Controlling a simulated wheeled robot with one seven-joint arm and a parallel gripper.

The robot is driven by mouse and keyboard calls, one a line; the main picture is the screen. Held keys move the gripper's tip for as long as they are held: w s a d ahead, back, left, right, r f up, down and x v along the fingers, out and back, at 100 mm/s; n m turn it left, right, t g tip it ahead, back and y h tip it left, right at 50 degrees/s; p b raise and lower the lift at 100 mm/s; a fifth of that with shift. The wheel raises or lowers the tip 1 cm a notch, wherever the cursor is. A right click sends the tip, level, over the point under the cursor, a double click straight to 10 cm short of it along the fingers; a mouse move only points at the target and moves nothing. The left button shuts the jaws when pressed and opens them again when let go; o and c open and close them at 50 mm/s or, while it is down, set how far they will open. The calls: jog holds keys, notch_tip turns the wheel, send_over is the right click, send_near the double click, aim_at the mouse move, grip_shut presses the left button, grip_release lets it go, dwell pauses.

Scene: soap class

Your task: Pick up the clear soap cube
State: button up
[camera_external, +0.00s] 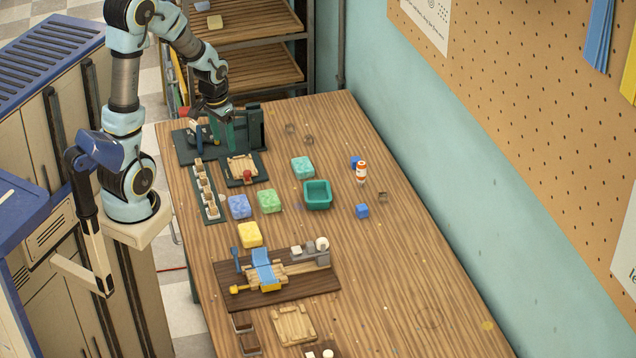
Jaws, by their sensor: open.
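Small, see-through, brownish cubes stand on the wooden table: one clear cube (290,129) and another clear cube (308,140) close together near the far end, and a third clear cube (383,197) near the right edge. They are too small to tell apart by more than place. My gripper (207,128) is open at the far left end of the table, low over a dark green fixture (254,128) and left of all three clear cubes. Its fingertips are partly lost against the dark fixture.
A teal bin (318,195) stands mid-table among teal, green, blue and yellow soap blocks. An orange-and-white bottle (361,173) stands between a blue cube (362,211) and another blue piece. A brown board (300,291) with a blue-strip device lies nearer. The right side is mostly free.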

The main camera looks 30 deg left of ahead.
jog(key=w+d+f+m+b, duration=0.3)
jog(key=w+d+m, duration=0.2)
jog(key=w, duration=0.2)
jog(key=w+d+f+m+b, duration=0.3)
jog(key=w+d+m, duration=0.1)
jog(key=w+d, duration=0.15)
jog(key=m+t+y+b, duration=0.25)
jog(key=m+b, duration=0.65)
jog(key=m, duration=0.8)
send_near(383, 195)
jog(key=shift+p+x, duration=1.65)
jog(key=shift+x, duration=2.8)
jog(key=shift+w+r, duration=0.1)
grip_shut()
